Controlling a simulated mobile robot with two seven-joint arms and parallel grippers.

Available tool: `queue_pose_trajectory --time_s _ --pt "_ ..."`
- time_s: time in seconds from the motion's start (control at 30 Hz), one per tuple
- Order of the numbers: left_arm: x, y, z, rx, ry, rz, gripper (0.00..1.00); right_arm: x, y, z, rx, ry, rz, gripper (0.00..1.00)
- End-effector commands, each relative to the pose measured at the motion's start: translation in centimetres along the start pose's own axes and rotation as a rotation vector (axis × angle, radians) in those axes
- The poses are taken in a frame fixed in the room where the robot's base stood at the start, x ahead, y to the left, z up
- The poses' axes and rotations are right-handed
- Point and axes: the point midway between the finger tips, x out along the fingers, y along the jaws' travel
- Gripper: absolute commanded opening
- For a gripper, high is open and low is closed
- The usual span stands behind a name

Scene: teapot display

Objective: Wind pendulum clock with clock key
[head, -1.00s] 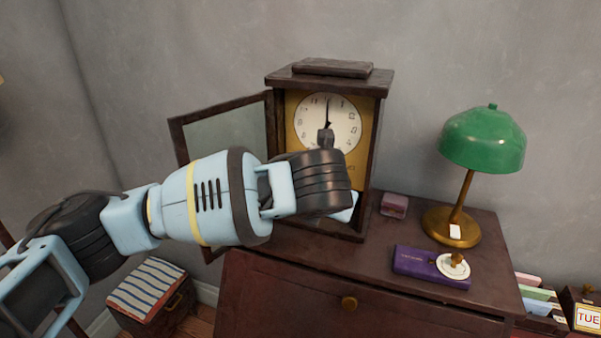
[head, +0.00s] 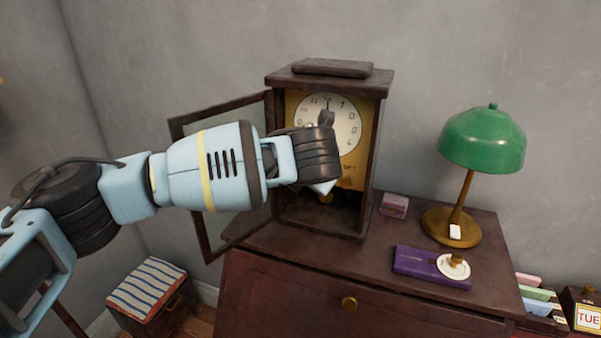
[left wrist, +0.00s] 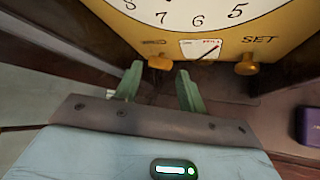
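The pendulum clock (head: 288,170) stands on the cabinet with its glass door (head: 225,135) swung open to the left. Its white dial (head: 348,120) shows partly behind my left wrist. In the left wrist view, my left gripper (left wrist: 160,78) has its two green fingers spread apart. A brass knob or key (left wrist: 160,62) on the gold panel below the dial shows in line with the gap between the fingertips. I cannot tell whether they touch it. A second brass knob (left wrist: 247,65) sits under the word SET. I cannot make out a separate clock key. My right gripper is not in view.
The cabinet top (head: 410,225) bears a small pink box (head: 394,205), a purple box (head: 420,264) and a green lamp (head: 483,140) on the right. A striped-top stool (head: 148,285) stands on the floor at left. The open door is close to my left arm.

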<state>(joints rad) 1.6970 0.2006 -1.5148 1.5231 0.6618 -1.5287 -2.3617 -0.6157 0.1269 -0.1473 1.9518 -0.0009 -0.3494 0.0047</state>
Motion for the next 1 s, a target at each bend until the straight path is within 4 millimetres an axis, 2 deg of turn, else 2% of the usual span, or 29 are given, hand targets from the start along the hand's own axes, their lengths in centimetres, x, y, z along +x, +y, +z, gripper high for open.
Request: queue_pose_trajectory --time_s 0.2,0.5,0.77,1.0 --pt "1.8 0.0 0.0 -0.001 0.0 0.0 0.4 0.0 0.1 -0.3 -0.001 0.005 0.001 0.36" --pt "2.0 0.0 0.0 0.0 -0.001 -0.001 0.4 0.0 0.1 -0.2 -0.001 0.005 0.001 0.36" --pt "2.0 0.0 0.0 0.0 -0.001 -0.001 0.08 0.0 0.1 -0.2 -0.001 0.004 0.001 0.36" --pt "2.0 -0.1 0.0 0.016 -0.001 0.015 0.08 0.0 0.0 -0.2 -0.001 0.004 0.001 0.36"
